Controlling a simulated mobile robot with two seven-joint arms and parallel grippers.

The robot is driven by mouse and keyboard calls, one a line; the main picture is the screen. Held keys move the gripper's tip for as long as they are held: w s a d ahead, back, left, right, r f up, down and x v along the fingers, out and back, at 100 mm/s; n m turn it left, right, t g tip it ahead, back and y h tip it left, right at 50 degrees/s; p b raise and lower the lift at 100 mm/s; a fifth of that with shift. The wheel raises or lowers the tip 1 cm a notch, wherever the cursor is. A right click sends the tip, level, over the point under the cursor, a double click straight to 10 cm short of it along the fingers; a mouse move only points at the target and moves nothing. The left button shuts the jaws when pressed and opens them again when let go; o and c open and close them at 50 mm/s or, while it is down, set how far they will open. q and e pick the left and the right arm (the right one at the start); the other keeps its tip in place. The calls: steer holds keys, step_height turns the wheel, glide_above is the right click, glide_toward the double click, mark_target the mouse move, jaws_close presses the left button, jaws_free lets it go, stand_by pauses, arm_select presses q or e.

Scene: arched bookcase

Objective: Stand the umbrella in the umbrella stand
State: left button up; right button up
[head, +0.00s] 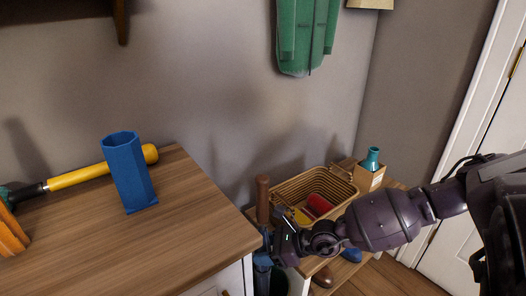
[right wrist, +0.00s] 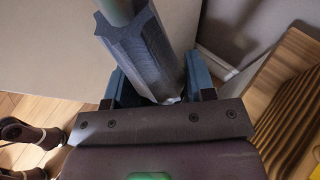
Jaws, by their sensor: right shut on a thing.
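The umbrella's brown handle (head: 262,200) stands up in the gap between the wooden cabinet and the low bench. Its folded blue canopy (head: 262,262) continues below, close to the cabinet's side. My right gripper (head: 281,241) is shut on the umbrella just under the handle. In the right wrist view the folded umbrella (right wrist: 146,52) runs between the two blue fingers, looking grey-blue, with a greenish part at the top edge. A dark shape (head: 279,281) low beside the canopy may be the umbrella stand, but it is mostly hidden. My left gripper is not in view.
The bench holds a wicker basket (head: 291,190) and a box (head: 369,177) with a teal bottle (head: 372,156). Shoes lie below. A white door (head: 480,190) is at right.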

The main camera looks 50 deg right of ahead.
steer(key=o, duration=1.2)
arm_select(q)
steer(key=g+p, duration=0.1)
steer(key=p, duration=0.2)
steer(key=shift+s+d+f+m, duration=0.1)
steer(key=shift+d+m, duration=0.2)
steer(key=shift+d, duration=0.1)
arm_select(e)
steer(key=v, duration=1)
steer(key=shift+s+d+r, duration=0.2)
steer(key=shift+s+r, duration=0.05)
steer(key=shift+s, duration=0.05)
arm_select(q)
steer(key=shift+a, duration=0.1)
